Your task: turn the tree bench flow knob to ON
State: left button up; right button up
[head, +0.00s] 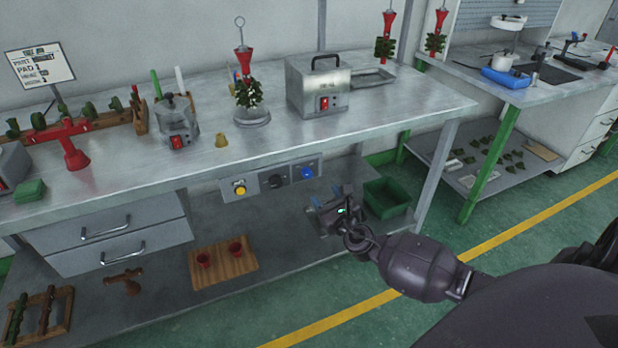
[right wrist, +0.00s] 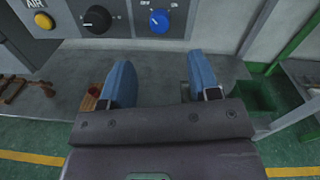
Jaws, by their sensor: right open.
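A grey control panel (head: 257,187) is fixed under the front edge of the workbench. It carries a yellow button (head: 239,189), a black knob (head: 277,181) and a blue knob (head: 306,173). In the right wrist view the black knob (right wrist: 97,20) and blue knob (right wrist: 159,21) show near the top, with small labels, one reading OFF. I cannot read which knob is the flow knob. My right gripper (head: 325,196) is open and empty, below and in front of the blue knob. Its blue fingers (right wrist: 158,65) are spread apart and touch neither knob. My left gripper is out of view.
The workbench top (head: 270,144) above the panel holds a wax machine (head: 319,88), a pot (head: 176,122) and wax trees. Drawers (head: 108,235) are left of the panel. The floor in front is clear.

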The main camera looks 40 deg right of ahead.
aim_at(309, 175)
jog(key=w, duration=0.2)
jog(key=w+d+b, duration=0.1)
jog(key=w, duration=0.4)
jog(key=shift+w+d+f, duration=0.2)
jog(key=shift+w, duration=0.2)
jog(key=shift+w+d+b, duration=0.1)
jog(key=shift+w+b, duration=0.2)
jog(key=shift+w, duration=0.35)
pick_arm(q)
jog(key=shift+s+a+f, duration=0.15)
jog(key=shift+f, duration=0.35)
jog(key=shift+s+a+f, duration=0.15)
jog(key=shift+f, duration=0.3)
pick_arm(e)
jog(key=shift+w+d+r, duration=0.1)
jog(key=shift+w, duration=0.15)
jog(key=shift+c, duration=0.3)
jog(key=c, duration=0.9)
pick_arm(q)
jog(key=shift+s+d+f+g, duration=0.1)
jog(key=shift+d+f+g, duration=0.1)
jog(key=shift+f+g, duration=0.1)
pick_arm(e)
jog(key=shift+o, duration=0.2)
